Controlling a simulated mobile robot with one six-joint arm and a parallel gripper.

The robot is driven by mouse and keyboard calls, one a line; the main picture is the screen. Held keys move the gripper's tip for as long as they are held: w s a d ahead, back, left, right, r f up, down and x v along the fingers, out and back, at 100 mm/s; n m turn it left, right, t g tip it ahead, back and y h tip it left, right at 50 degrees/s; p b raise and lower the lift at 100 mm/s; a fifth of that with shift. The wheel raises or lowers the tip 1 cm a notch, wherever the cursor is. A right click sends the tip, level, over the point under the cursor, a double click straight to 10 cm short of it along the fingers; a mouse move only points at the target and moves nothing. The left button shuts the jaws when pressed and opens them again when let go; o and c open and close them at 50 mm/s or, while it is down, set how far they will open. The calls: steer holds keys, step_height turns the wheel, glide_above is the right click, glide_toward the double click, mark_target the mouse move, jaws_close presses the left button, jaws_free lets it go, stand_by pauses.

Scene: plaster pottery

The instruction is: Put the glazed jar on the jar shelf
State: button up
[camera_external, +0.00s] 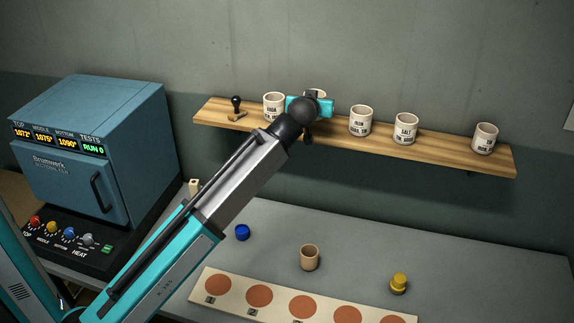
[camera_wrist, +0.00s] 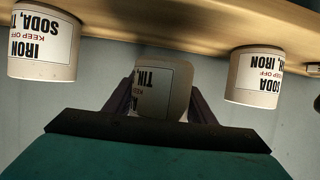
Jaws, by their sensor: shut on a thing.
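A pale jar with a printed label (camera_wrist: 152,92) sits between the fingers of my gripper (camera_wrist: 160,105), which is shut on it. In the external view my gripper (camera_external: 311,105) is at the wooden jar shelf (camera_external: 440,155), and the held jar's rim (camera_external: 317,92) shows just behind it. The rest of that jar is hidden there. Whether its base touches the shelf is not clear. A plain tan jar (camera_external: 310,258) without a visible label stands on the table. The frames do not make clear which jar is the glazed one.
Labelled jars stand on the shelf left (camera_external: 273,106) and right (camera_external: 360,120) of my gripper, with more farther right (camera_external: 405,128). A stamp (camera_external: 236,106) is at the left end. A kiln (camera_external: 90,145), blue pot (camera_external: 243,232), yellow item (camera_external: 399,283) and spotted board (camera_external: 230,283) are below.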

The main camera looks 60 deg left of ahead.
steer(key=shift+w+a, duration=0.3)
steer(key=shift+w, duration=0.4)
steer(key=shift+s+f+p, duration=0.2)
steer(key=shift+f+p, duration=0.45)
steer(key=shift+f, duration=1.1)
steer(key=shift+f, duration=0.2)
steer(key=o, duration=1.1)
steer(key=shift+o, duration=0.2)
steer(key=shift+r, duration=0.2)
steer(key=shift+s+d+r, duration=0.1)
steer(key=shift+s+d, duration=0.25)
steer(key=shift+d, duration=0.15)
steer(key=b+v, duration=0.2)
steer(key=v, duration=0.8)
steer(key=shift+s+d+r, duration=0.2)
steer(key=shift+d+r, duration=0.05)
